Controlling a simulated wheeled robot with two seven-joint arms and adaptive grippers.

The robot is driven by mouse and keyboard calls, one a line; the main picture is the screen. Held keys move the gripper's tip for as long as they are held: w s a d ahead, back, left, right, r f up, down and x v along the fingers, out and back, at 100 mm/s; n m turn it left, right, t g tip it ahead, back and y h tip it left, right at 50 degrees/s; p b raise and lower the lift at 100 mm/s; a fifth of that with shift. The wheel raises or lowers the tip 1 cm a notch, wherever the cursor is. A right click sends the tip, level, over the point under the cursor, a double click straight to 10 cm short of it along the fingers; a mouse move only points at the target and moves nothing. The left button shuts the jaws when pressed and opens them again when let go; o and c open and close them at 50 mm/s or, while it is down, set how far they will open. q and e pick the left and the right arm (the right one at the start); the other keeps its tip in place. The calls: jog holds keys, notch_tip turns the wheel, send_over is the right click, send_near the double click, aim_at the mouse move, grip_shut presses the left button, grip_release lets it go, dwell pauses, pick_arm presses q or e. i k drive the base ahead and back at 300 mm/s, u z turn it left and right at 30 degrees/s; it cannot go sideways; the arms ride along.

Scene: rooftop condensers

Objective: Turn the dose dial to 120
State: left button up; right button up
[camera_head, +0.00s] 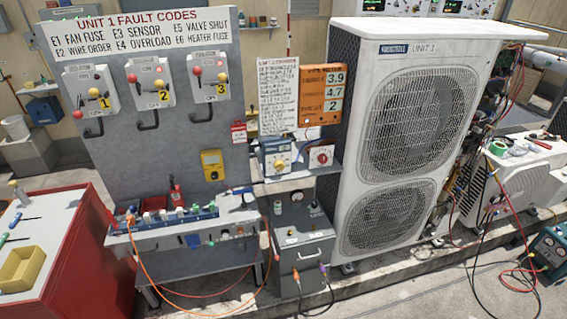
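Two small boxes with dials stand on a shelf between the grey panel and the condenser unit. One is a blue-grey box (277,157) with a pale face and a yellowish knob. The other is a white-faced box (321,156) with a red knob. The lettering and scale marks on both are too small to read, so I cannot tell which is the dose dial or where its pointer sits. Neither of my grippers shows in the head view.
A tall condenser (390,29) stands right of the dials. A grey fault-code panel (150,175) with several levers stands left. An orange readout board (313,78) hangs above the dials. A grey cabinet (303,245) stands below. A red cart (75,255) is at left; cables cross the floor.

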aim_at(279, 165)
jog(key=u, duration=0.45)
jog(key=i, duration=0.9)
jog(key=u, duration=0.6)
